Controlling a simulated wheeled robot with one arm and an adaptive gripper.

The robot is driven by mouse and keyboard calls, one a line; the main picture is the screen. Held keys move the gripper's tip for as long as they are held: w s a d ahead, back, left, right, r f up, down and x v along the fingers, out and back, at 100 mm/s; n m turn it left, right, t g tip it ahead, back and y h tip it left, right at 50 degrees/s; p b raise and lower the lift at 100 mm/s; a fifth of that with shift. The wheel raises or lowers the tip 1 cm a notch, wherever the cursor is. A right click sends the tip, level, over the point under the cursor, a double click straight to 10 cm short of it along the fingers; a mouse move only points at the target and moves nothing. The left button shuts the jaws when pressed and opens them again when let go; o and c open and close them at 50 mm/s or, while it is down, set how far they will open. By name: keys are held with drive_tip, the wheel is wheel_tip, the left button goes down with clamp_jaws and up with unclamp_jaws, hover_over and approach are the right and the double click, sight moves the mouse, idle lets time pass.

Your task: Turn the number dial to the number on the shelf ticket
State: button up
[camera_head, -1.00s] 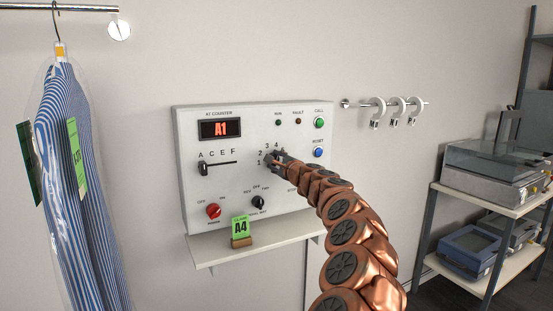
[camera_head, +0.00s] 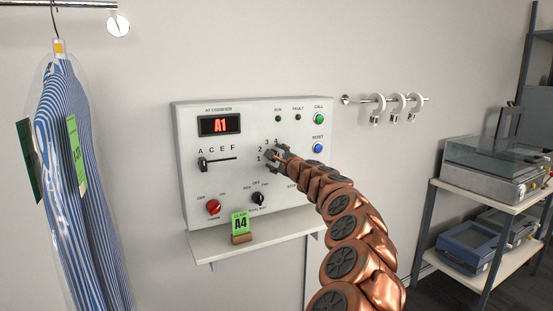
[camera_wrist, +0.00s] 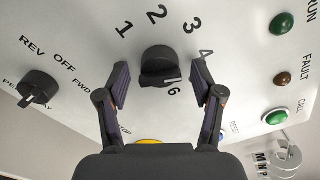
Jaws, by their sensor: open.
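The black number dial (camera_wrist: 158,62) sits on the control panel, with numbers 1, 2, 3, 4 and 6 readable around it in the wrist view. Which number it points to I cannot tell. My gripper (camera_wrist: 160,74) is open, one finger on each side of the dial, with gaps between. In the head view my gripper (camera_head: 280,158) covers the dial. The green shelf ticket (camera_head: 240,224) reads A4 and stands in a wooden holder on the shelf (camera_head: 275,238). The red display (camera_head: 220,125) reads A1.
A letter slider (camera_head: 203,164) stands at A. A red knob (camera_head: 213,207) and a black REV/OFF/FWD knob (camera_head: 257,198) are below. Green CALL (camera_head: 319,118) and blue RESET (camera_head: 318,148) buttons are at right. A striped shirt (camera_head: 75,180) hangs at left.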

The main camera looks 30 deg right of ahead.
drive_tip(key=shift+s, duration=0.1)
drive_tip(key=s+a, duration=0.1)
drive_tip(key=s, duration=1)
drive_tip(key=shift+s, duration=0.4)
idle(0.3)
idle(0.3)
